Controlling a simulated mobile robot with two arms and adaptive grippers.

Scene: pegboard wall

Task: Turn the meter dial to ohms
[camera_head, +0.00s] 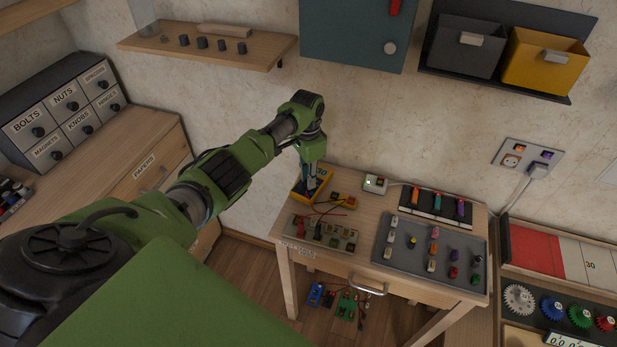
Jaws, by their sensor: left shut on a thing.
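The yellow meter (298,190) lies at the back left corner of the small wooden table. Its upper end, with a display, shows just right of my gripper. My left arm reaches in from the left and bends down over the meter. My left gripper (311,186) points down onto the middle of the meter and is shut on its dial. The fingers cover the dial, so its pointer and markings cannot be read. My right gripper is out of view.
The wooden table (366,195) also holds a board with clips and red leads (322,233), a small white box (375,184) and a grey tray (400,260) with several coloured parts. A drawer cabinet (62,112) stands left. A socket panel (527,158) is on the wall.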

